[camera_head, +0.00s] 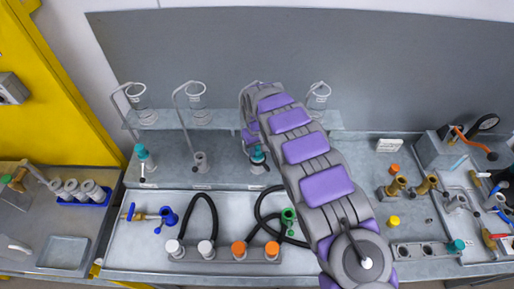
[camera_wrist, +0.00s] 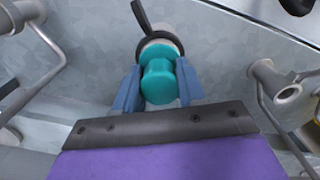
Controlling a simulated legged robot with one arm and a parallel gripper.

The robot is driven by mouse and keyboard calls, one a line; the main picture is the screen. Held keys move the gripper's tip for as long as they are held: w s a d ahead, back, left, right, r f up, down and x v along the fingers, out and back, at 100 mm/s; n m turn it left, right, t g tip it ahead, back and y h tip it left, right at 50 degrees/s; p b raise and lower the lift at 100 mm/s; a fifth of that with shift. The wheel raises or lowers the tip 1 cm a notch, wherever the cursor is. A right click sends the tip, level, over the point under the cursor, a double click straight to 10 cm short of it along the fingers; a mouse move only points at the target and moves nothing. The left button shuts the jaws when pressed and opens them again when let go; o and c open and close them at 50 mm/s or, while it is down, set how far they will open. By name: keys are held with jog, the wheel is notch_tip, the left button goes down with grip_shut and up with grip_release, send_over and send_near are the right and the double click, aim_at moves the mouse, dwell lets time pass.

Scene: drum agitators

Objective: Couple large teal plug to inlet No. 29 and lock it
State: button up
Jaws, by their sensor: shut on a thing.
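The teal plug (camera_wrist: 158,82) sits between the two blue-grey fingers of my gripper (camera_wrist: 160,74), which are shut on it. In the head view the teal plug (camera_head: 258,156) shows just below the end of my arm. A light grey inlet collar (camera_wrist: 168,42) with a dark ring and lever (camera_wrist: 141,15) lies at the plug's far end. The plug looks lined up with the collar, but I cannot tell how deeply it is seated or whether it is locked. No inlet number is readable.
A bare grey inlet (camera_head: 200,160) stands to the left, and another inlet farther left carries a teal plug (camera_head: 141,151). Glass vessels (camera_head: 196,94) stand on the shelf above. Black hoses (camera_head: 262,212) and capped plugs (camera_head: 240,248) lie in front.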

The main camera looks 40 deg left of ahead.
jog(key=shift+f, duration=0.35)
dwell(0.5)
jog(key=o, duration=1.1)
jog(key=shift+o, duration=0.3)
jog(key=shift+r, duration=0.1)
jog(key=shift+r+p, duration=0.85)
jog(key=shift+r, duration=3)
